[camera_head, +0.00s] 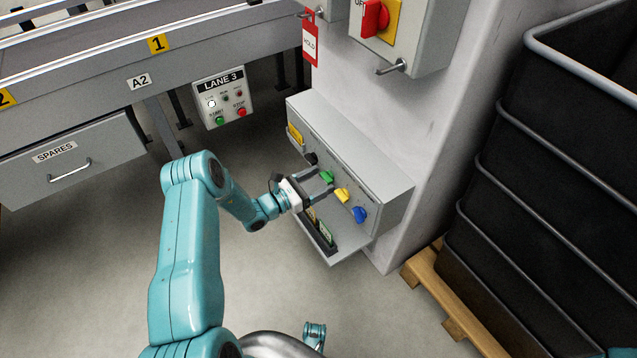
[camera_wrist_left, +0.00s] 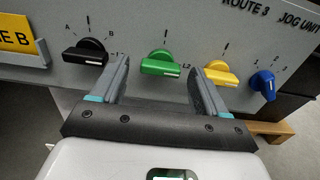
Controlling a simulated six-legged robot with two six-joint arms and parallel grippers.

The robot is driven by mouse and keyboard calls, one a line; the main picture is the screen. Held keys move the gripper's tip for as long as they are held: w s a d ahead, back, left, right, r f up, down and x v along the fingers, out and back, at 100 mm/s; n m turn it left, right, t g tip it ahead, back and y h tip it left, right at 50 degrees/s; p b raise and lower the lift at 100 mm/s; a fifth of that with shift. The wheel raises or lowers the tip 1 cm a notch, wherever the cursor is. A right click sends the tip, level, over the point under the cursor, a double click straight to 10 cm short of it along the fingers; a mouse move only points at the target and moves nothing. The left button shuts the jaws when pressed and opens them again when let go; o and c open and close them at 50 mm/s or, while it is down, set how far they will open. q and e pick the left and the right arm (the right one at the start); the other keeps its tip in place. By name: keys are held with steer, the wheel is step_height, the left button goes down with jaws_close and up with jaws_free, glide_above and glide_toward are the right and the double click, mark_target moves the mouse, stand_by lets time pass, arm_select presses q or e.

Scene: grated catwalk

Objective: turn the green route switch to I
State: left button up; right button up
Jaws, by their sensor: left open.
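The green route switch (camera_head: 326,177) is on the sloped front of a grey control box (camera_head: 375,195). In the left wrist view the green switch (camera_wrist_left: 160,65) has its bar lying roughly level, with a white mark at its right end. Small marks sit around it, too small to read surely. My left gripper (camera_head: 322,184) is open in front of the panel. In the wrist view its fingers (camera_wrist_left: 158,75) stand on either side of the green switch, with gaps showing on both sides. My right gripper is not in view.
A black knob (camera_wrist_left: 85,52) sits left of the green one; yellow (camera_wrist_left: 221,73) and blue (camera_wrist_left: 263,84) knobs sit to the right. A ledge (camera_head: 345,252) juts out below. A LANE 3 panel (camera_head: 222,97) hangs at left.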

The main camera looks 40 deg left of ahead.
arm_select(q)
steer(key=shift+w+d, duration=0.1)
steer(key=shift+w, duration=0.05)
steer(key=c, duration=1.1)
steer(key=shift+o, duration=0.2)
